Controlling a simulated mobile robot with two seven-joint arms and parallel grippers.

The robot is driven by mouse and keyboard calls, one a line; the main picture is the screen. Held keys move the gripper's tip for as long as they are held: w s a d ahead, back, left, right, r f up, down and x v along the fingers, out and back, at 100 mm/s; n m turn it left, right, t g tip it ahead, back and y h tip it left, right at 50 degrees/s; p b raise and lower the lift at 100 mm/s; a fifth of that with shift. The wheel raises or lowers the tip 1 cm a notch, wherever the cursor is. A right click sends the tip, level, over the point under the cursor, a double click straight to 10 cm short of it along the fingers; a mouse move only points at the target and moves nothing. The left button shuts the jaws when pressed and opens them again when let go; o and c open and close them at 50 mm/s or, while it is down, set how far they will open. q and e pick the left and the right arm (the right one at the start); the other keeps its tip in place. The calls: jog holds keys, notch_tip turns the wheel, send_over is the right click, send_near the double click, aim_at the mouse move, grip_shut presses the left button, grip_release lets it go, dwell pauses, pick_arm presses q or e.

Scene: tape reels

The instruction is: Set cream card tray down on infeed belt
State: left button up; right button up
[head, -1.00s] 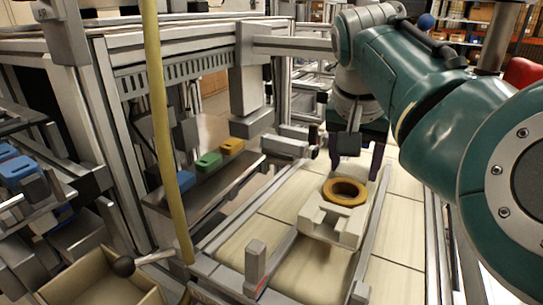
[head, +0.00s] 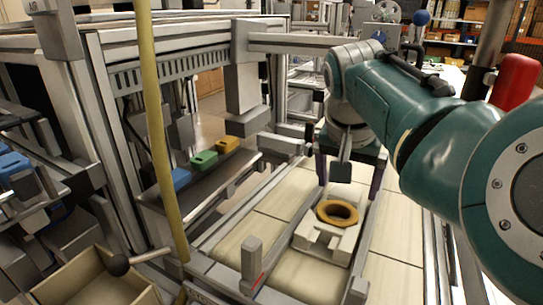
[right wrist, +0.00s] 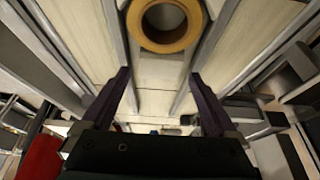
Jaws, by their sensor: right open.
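The cream card tray (head: 322,240) lies on the pale infeed belt (head: 283,272), between the belt's metal side rails. A brown tape reel (head: 337,219) sits on it, its hole facing up. My right gripper (head: 348,176) is open, behind the reel in the head view, its dark fingers apart and pointing down. In the right wrist view the reel (right wrist: 165,44) is at the top, beyond and between the spread fingertips of the right gripper (right wrist: 163,80). Nothing shows between those fingers. My left gripper is out of view.
A grey post (head: 250,262) stands at the belt's near left. Blue, green and yellow blocks (head: 204,160) lie on a shelf to the left. A yellow pole (head: 163,130) crosses the left side. An open box (head: 95,285) is at bottom left.

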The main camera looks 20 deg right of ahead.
aim_at(337, 218)
jog(key=shift+r, duration=0.35)
jog(key=p+v, duration=0.2)
jog(key=v, duration=0.9)
jog(key=shift+s+r, duration=0.2)
jog(key=shift+r, duration=0.1)
